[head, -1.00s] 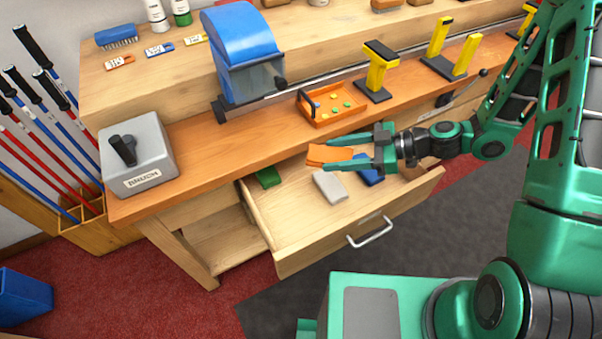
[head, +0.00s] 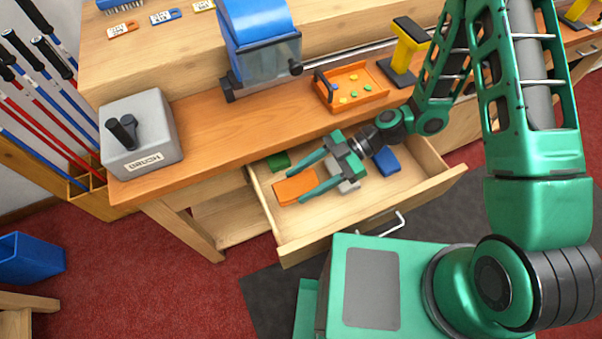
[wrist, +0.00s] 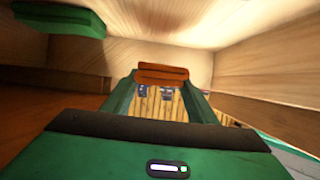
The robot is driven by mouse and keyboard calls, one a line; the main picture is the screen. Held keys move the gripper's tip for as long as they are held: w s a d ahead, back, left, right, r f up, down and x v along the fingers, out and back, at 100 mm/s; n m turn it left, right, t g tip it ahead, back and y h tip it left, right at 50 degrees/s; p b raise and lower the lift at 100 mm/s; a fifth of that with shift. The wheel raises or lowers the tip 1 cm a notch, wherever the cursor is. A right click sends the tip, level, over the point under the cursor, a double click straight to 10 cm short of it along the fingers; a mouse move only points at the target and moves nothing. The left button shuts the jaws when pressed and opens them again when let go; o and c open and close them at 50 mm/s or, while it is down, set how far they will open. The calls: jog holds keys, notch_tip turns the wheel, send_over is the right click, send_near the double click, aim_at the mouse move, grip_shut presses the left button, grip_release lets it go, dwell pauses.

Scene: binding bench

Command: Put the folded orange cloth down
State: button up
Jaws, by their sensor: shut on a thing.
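The folded orange cloth (head: 295,187) is between the tips of my gripper (head: 298,187), inside the outline of the open wooden drawer (head: 365,217), towards its left end. In the wrist view the orange cloth (wrist: 162,74) shows as a stacked brown-orange edge between the two fingertips. My gripper is shut on it. I cannot tell whether the cloth touches the drawer floor. A green cloth (head: 279,161) lies in the drawer's back left corner; it also shows at upper left in the wrist view (wrist: 58,20).
A pale grey folded cloth (head: 346,187) lies partly under my gripper, and a blue one (head: 387,163) lies to its right. The bench top (head: 230,132) overhangs the drawer's back. An orange tray (head: 353,90) of small pieces and a grey box (head: 140,130) stand on the bench.

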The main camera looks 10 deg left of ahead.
aim_at(305, 189)
jog(key=f, duration=0.2)
jog(key=shift+w+d+f, duration=0.1)
jog(key=shift+d+f, duration=0.1)
jog(key=shift+f, duration=1.5)
jog(key=shift+f, duration=0.5)
jog(key=o, duration=1.2)
jog(key=shift+w+r, duration=0.1)
jog(key=shift+r, duration=0.55)
jog(key=r, duration=0.2)
jog(key=s+r, duration=0.1)
jog(key=shift+a+r, duration=0.25)
jog(key=s+a+r, duration=0.5)
jog(key=s+r, duration=0.1)
jog(key=s, duration=0.3)
jog(key=shift+a, duration=0.15)
